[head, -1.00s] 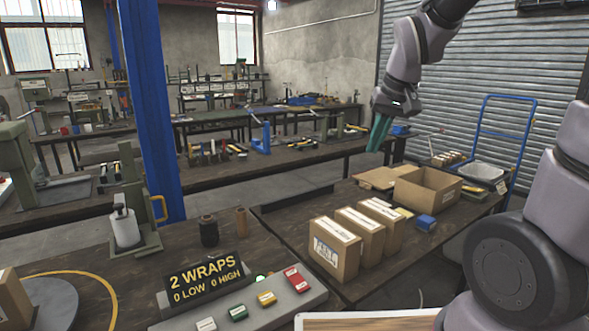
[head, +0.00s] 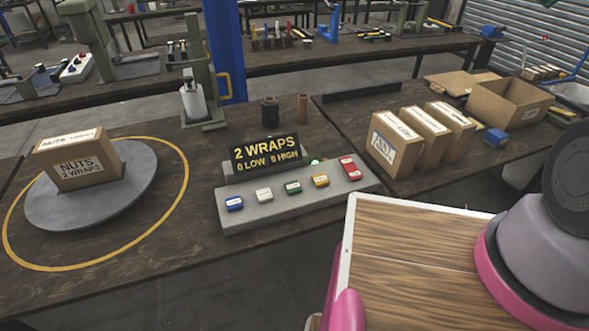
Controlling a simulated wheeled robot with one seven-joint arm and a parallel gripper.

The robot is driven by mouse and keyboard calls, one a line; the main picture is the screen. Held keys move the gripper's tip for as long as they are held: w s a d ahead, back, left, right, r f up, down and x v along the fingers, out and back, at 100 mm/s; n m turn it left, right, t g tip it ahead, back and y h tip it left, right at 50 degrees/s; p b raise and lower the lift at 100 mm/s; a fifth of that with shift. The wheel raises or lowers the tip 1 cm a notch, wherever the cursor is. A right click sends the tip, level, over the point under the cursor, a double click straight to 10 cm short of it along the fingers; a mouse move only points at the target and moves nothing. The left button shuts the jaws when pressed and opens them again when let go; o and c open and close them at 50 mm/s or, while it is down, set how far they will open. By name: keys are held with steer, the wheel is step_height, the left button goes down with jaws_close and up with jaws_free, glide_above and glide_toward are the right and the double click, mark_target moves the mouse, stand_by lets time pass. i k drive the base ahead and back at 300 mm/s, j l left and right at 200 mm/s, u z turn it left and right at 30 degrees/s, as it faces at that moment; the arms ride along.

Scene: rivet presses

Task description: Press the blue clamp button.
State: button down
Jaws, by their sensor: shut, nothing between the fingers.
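The blue button (head: 234,204) is at the left end of a sloped grey button panel (head: 300,202) on the near bench. It has a white label too small to read. To its right are a white (head: 264,195), a green (head: 292,187), a yellow (head: 320,181) and a red button (head: 349,168). A dark sign (head: 266,152) behind them reads "2 WRAPS, 0 LOW 0 HIGH". Only what looks like the teal fingertips of my gripper (head: 548,3) shows at the top right edge, far from the panel. The rest of it is out of frame.
A carton marked "NUTS 2 WRAPS" (head: 80,162) sits on a grey turntable (head: 130,192) inside a yellow ring. A press (head: 200,98), two spools and several cartons stand behind and right. My own wood-topped base fills the lower right. Space above the panel is clear.

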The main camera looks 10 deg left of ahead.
mark_target(233, 204)
steer(key=u, duration=1.65)
